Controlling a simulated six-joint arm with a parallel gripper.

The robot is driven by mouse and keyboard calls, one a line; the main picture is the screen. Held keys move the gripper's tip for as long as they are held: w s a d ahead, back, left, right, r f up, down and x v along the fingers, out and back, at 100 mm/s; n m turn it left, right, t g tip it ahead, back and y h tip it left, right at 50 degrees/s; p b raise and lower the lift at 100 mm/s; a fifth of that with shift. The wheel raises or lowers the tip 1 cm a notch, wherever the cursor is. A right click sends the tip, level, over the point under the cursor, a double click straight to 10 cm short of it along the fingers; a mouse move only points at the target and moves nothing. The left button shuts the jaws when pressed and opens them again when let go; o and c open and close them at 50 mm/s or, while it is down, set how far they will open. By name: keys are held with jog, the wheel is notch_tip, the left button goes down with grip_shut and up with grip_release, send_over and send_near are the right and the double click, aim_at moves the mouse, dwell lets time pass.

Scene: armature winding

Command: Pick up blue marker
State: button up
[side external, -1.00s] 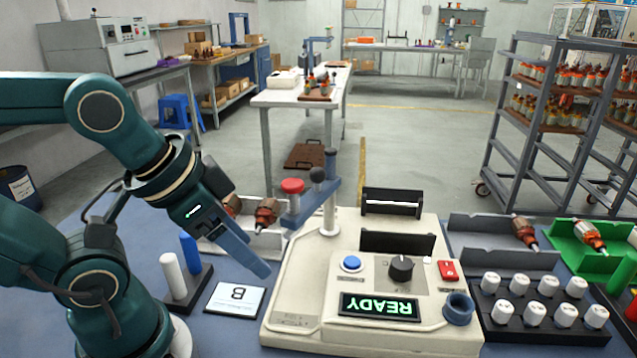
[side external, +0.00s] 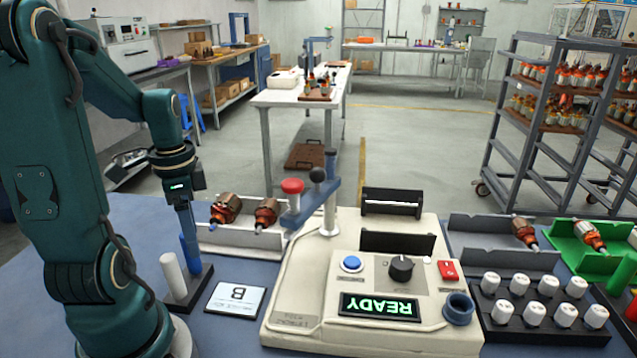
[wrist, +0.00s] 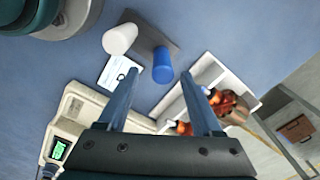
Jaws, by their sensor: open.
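The blue marker (side external: 191,255) stands upright in a small dark holder (side external: 197,288) beside a white marker (side external: 173,274). My gripper (side external: 188,232) points down, directly above or at the top of the blue marker; the side view does not show whether it touches. In the wrist view the blue marker (wrist: 163,68) appears between the two spread fingertips of my gripper (wrist: 160,76), which is open and empty. The white marker (wrist: 120,39) lies outside the fingers, to the left.
A white tray (side external: 232,247) with two copper armatures (side external: 226,208) lies just right of the holder. A card marked B (side external: 236,299) lies in front. The winding machine (side external: 290,322) stands further right, its display reading READY. Capped white pieces and a green tray (side external: 570,262) are at far right.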

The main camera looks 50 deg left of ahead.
jog(key=shift+s+a+f+n, duration=0.25)
jog(key=shift+s+f+n, duration=0.05)
jog(key=shift+s, duration=0.1)
jog(key=shift+f, duration=2.4)
grip_shut()
